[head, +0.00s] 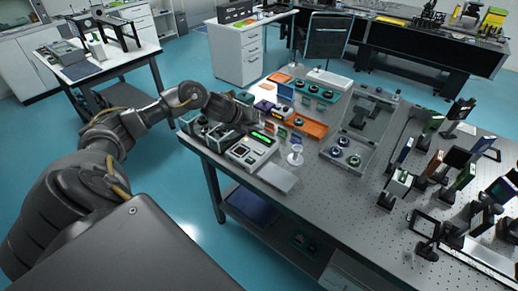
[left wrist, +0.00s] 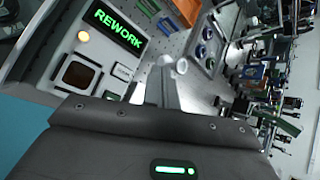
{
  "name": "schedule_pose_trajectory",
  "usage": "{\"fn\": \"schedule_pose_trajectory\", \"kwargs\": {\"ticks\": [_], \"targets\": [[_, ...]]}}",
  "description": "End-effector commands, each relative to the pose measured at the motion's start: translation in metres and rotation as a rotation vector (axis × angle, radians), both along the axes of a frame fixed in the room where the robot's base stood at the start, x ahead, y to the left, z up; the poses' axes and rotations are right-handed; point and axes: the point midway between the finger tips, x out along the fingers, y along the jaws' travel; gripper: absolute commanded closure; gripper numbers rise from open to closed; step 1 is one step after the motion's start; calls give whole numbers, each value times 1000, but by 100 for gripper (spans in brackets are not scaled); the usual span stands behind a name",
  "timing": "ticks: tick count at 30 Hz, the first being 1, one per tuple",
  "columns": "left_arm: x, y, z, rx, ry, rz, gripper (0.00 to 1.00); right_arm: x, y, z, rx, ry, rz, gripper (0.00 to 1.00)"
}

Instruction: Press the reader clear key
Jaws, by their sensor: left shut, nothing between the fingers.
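The reader (head: 243,157) is a pale box near the front left corner of the optical table, with a lit green display. In the left wrist view the display (left wrist: 115,27) reads REWORK. Beside it are a glowing amber lamp (left wrist: 83,36) and a dark square key (left wrist: 78,74) with a small label, too blurred to read surely. My left gripper (head: 250,127) is shut and empty, just behind and above the reader's display in the head view. Its fingertips are hard to make out, and I cannot tell whether they touch anything. My right gripper is not in view.
A white funnel-like piece (head: 295,156) stands right of the reader, and a flat grey plate (head: 278,177) lies in front of it. An orange tray (head: 307,125) is behind. Several mounted optics crowd the table's right side. Bare perforated tabletop (head: 350,205) lies between.

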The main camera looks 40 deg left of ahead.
Motion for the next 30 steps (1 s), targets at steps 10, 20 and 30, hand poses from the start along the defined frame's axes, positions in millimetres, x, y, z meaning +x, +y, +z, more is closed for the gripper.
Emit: {"fn": "schedule_pose_trajectory", "kwargs": {"ticks": [10, 20, 30], "targets": [[0, 0, -37, -2, 1, 1, 100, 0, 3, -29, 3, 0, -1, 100], [0, 0, -80, -1, 0, 1, 100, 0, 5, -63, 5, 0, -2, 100], [0, 0, -86, -1, 0, 1, 100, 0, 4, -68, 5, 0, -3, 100]]}}
